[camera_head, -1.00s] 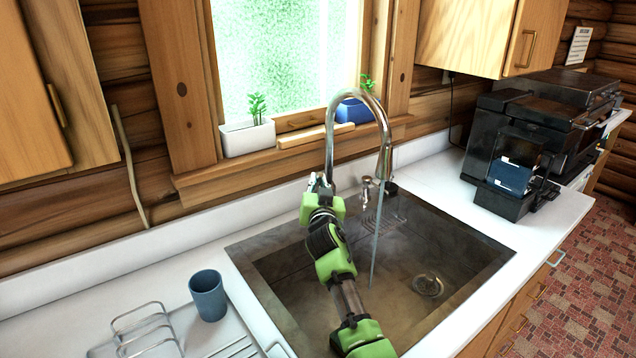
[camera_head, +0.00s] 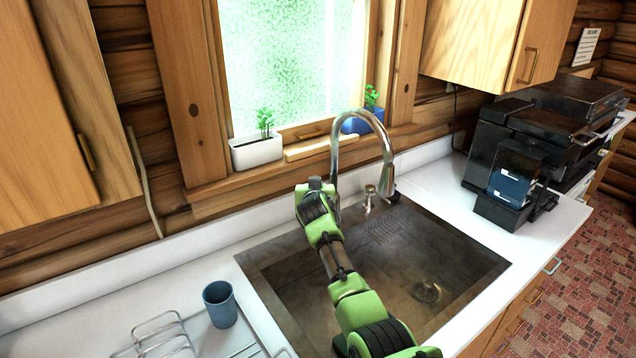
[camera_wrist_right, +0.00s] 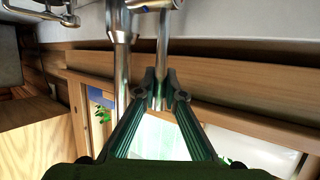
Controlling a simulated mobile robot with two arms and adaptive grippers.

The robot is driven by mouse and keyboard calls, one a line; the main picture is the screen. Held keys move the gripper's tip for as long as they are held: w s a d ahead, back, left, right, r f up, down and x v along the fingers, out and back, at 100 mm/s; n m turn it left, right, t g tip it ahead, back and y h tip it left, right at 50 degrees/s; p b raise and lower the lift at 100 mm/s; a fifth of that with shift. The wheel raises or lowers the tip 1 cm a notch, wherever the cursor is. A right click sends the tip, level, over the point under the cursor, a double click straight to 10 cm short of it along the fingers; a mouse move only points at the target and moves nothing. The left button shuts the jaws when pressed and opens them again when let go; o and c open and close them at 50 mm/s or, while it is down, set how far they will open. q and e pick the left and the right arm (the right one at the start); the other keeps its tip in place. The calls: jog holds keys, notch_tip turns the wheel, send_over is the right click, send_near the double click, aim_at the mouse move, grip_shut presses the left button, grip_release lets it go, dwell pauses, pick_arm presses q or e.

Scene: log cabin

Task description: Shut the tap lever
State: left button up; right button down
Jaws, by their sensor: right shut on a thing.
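The chrome tap (camera_head: 388,165) with a tall arched spout stands at the back of the sink (camera_head: 420,225). No water stream shows below its spout. My right arm reaches over the sink to the left side of the tap, and its wrist hides the lever in the head view. In the right wrist view the tap column (camera_wrist_right: 121,65) runs beside a thinner chrome lever (camera_wrist_right: 161,55). My right gripper (camera_wrist_right: 158,88) has its dark fingers shut on this lever, one on each side. My left gripper is out of view.
A blue-grey cup (camera_head: 220,304) and a wire rack (camera_head: 160,335) stand on the counter left of the sink. Potted plants (camera_head: 257,152) line the window sill. A black coffee machine (camera_head: 510,185) stands on the right counter.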

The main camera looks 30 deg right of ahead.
jog(key=c, duration=2.1)
grip_release()
jog(key=v, duration=1.2)
jog(key=shift+w+r, duration=0.1)
